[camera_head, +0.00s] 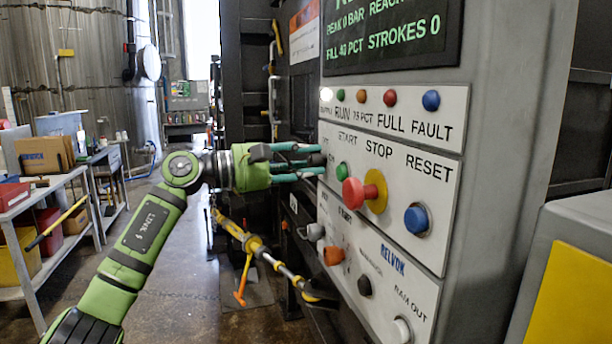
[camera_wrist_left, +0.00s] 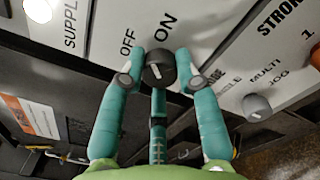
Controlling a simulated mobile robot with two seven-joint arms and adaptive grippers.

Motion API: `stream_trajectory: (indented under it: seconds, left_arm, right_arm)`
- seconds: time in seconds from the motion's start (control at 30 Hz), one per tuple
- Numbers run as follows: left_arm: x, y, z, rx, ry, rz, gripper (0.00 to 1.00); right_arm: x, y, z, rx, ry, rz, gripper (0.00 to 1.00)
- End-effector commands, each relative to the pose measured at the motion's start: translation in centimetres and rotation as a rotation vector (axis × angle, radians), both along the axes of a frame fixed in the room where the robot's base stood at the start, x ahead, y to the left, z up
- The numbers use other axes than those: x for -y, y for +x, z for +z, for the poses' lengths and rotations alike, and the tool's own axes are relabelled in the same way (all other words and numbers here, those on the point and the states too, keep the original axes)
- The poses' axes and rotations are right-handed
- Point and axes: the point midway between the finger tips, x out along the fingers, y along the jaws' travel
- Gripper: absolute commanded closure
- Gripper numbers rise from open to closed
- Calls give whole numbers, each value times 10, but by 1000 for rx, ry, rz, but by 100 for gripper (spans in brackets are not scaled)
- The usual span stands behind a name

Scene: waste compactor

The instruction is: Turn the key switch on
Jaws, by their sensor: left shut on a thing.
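The key switch (camera_wrist_left: 157,72) is a round black knob with a pale mark, on the white control panel under the labels OFF and ON. In the left wrist view it sits between the teal fingertips of my left gripper (camera_wrist_left: 159,65), which is shut on it. I cannot tell for sure which label its mark points to. My right gripper is not in view.
Near the fingers are a green START button (camera_head: 342,171), a red STOP mushroom button (camera_head: 360,194) and a blue RESET button (camera_head: 416,219). Lower down are an orange knob (camera_head: 334,256) and a black knob (camera_head: 364,286).

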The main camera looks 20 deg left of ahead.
Motion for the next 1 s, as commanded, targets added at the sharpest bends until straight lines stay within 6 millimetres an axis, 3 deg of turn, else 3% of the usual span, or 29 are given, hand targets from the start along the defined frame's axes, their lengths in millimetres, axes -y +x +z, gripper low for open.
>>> stream_trajectory:
  seconds: [0.4, 1.0]
  left_arm:
    - [0, 0, 0, 191, 126, 1, 100]
    - [0, 0, 1, 232, 154, 0, 100]
  right_arm:
    - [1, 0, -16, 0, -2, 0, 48]
    - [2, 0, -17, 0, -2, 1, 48]
